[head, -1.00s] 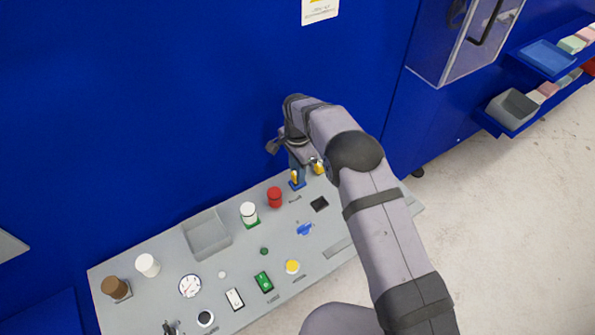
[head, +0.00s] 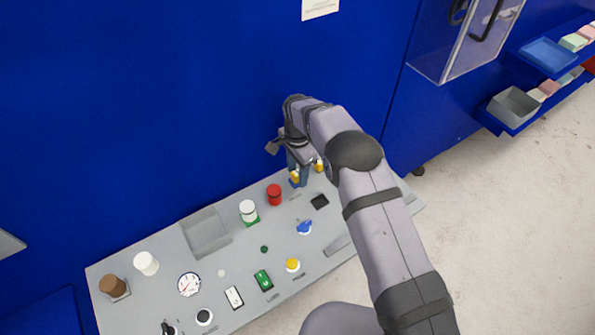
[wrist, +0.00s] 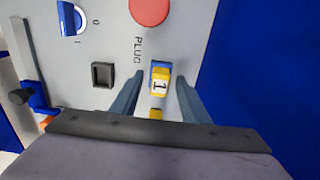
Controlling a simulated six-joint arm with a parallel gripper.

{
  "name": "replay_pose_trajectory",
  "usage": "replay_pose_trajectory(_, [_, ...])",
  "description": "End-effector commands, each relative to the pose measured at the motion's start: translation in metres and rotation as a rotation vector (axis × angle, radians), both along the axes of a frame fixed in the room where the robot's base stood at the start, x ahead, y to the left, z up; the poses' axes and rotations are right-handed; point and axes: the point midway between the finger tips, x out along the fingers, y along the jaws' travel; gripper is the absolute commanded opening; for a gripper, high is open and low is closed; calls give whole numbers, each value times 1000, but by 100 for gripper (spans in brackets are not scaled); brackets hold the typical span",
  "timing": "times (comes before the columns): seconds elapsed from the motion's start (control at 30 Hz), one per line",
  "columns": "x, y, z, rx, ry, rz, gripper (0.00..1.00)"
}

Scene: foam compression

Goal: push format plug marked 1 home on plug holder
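The format plug marked 1 (wrist: 160,84) is a yellow block with a white label, seen from above in the wrist view. Blue shows around its far end, apparently the plug holder (wrist: 158,64). How deep the plug sits cannot be told. In the head view the yellow plug (head: 295,177) is at the back of the panel, partly hidden by my gripper (head: 301,172). In the wrist view my gripper (wrist: 159,77) is open, one finger on each side of the plug, with gaps on both sides. Another yellow piece (wrist: 156,113) shows nearer the gripper's palm.
The grey panel (head: 225,265) carries a red button (head: 274,195), a dark square recess (head: 320,202), a blue knob (head: 304,227) and a yellow button (head: 292,265). A second yellow piece (head: 319,166) stands right of the fingers. A blue wall (head: 150,120) rises behind.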

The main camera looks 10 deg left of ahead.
Motion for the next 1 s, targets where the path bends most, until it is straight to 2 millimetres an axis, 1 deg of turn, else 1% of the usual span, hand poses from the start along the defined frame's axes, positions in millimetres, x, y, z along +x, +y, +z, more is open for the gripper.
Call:
replay_pose_trajectory(0.23, [0,0,1,0,0,0,41])
replay_pose_trajectory(0.37, [1,0,8,1,-1,0,41])
replay_pose_trajectory(0.8, [1,0,62,1,-2,0,41])
replay_pose_trajectory(0.9, [0,0,69,1,-1,0,41])
replay_pose_trajectory(1.0, [0,0,73,0,0,0,41])
